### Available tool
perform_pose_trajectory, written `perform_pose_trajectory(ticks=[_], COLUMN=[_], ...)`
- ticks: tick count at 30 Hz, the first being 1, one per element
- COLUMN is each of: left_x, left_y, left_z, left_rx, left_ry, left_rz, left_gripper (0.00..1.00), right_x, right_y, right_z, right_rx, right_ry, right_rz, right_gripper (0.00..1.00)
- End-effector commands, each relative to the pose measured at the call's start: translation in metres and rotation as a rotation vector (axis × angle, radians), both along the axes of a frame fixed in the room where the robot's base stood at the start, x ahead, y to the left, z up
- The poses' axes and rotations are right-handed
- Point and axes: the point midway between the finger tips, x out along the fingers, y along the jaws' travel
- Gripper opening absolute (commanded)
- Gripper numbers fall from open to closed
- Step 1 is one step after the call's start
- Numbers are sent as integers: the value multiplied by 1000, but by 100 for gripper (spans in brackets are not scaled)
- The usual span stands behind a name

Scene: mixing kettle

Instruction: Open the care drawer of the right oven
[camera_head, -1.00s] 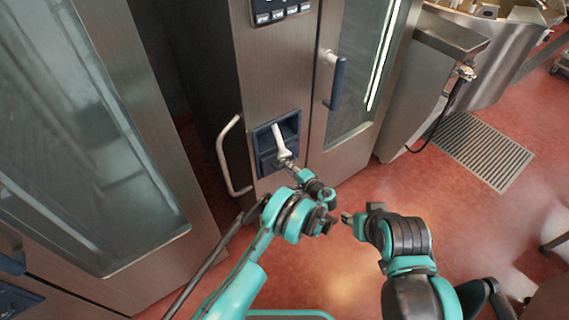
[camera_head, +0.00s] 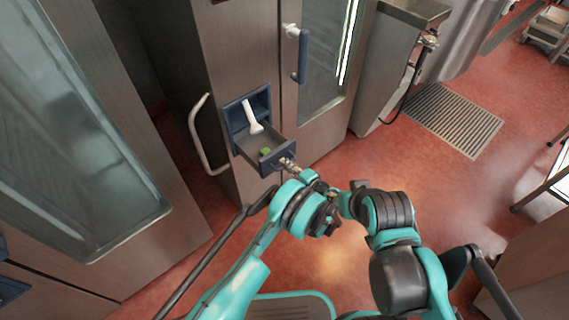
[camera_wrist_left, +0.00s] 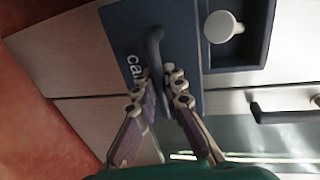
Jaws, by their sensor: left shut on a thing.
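The care drawer (camera_head: 278,148) of the right oven (camera_head: 225,55) is pulled out, with its dark blue front away from the blue frame. A white hand-shower-like piece (camera_head: 252,115) and a small green item (camera_head: 265,151) show in it. My left gripper (camera_head: 288,164) is at the drawer front. In the left wrist view its fingers (camera_wrist_left: 159,84) are closed around the dark handle (camera_wrist_left: 155,46), beside the partly hidden letters "ca". The white round piece (camera_wrist_left: 222,26) shows behind the front. My right gripper (camera_head: 345,203) is near the left wrist, apart from the drawer; its fingers are too small to judge.
The oven's glass door (camera_head: 325,60) has a blue and white handle (camera_head: 301,52). A curved metal handle (camera_head: 197,138) stands left of the drawer. Another glass-doored oven (camera_head: 85,130) fills the left. Red floor is open at right, around a floor grate (camera_head: 455,118).

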Motion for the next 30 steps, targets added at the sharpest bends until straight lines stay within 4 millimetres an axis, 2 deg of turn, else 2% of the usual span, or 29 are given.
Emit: perform_pose_trajectory(ticks=[10, 12, 13, 14, 23, 30], left_x=[0, 0, 0, 0, -1, -23], left_y=[-1, -1, -1, -1, -1, -18], left_z=[0, 0, 0, 0, 0, 6], left_rx=[-1, 0, 0, 0, 0, 0], left_ry=[1, 0, 0, 0, 0, 0], left_rz=[-1, -1, -1, -1, -1, -4], left_gripper=[0, 23, 31, 32, 32, 32], right_x=[0, 0, 0, 0, 0, 0], right_y=[0, 0, 0, 0, 0, 0], right_z=[0, 0, 0, 0, 0, 0], right_rx=[0, 0, 0, 0, 0, 0], right_ry=[0, 0, 0, 0, 0, 0], right_rz=[0, 0, 0, 0, 0, 0], right_gripper=[40, 40, 40, 40, 40, 40])
